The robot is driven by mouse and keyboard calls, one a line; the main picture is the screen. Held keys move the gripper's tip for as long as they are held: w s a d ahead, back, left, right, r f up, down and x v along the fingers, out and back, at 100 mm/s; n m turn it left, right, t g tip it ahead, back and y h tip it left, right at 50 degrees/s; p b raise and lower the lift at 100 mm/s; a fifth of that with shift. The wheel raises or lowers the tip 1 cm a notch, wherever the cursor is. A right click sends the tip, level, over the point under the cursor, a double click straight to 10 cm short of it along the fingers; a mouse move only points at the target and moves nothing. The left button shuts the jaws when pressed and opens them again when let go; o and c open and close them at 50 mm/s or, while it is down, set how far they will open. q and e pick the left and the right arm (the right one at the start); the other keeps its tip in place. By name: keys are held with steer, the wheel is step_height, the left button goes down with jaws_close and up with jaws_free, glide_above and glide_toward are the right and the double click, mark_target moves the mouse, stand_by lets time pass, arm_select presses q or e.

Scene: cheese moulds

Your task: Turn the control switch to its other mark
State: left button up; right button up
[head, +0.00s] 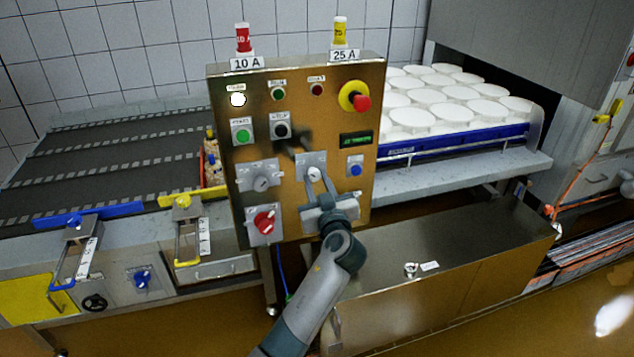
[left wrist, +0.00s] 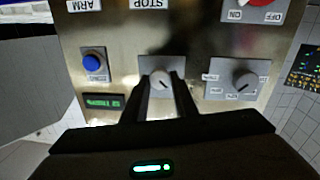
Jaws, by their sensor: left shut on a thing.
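Two grey rotary switches sit side by side on the front of the upright metal control panel (head: 340,200). The right switch (head: 314,173) also shows in the left wrist view (left wrist: 160,80). My left gripper (head: 317,182) is shut on its knob, with one finger on each side. The knob's marker looks slightly tilted in the left wrist view, and the fingers partly hide its plate. The other switch (head: 262,183) is free, with its pointer set diagonally in the left wrist view (left wrist: 243,82). The plate labels are too small to read surely. My right gripper is not in view.
A red rotary knob (head: 264,221) is low on the panel. A blue button (head: 355,169) is just right of the held switch, under a small display (head: 355,139). A red emergency button (head: 361,102) is higher up. White moulds (head: 405,118) stand behind.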

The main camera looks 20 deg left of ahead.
arm_select(q)
steer(key=shift+m, duration=0.4)
steer(key=shift+r+m, duration=0.1)
steer(key=shift+m, duration=1.1)
steer(key=m+p, duration=0.1)
steer(key=m, duration=0.3)
steer(key=shift+r+g, duration=0.15)
steer(key=shift+g, duration=0.15)
steer(key=m+p, duration=0.3)
steer(key=m, duration=0.2)
steer(key=shift+r+m, duration=0.15)
steer(key=shift+m, duration=0.15)
steer(key=m+p, duration=0.2)
steer(key=m, duration=0.2)
steer(key=shift+w+d+g+y, duration=0.1)
steer(key=shift+g+y, duration=0.2)
steer(key=shift+g, duration=0.1)
steer(key=o, duration=1)
steer(key=shift+f, duration=0.2)
steer(key=shift+o, duration=0.2)
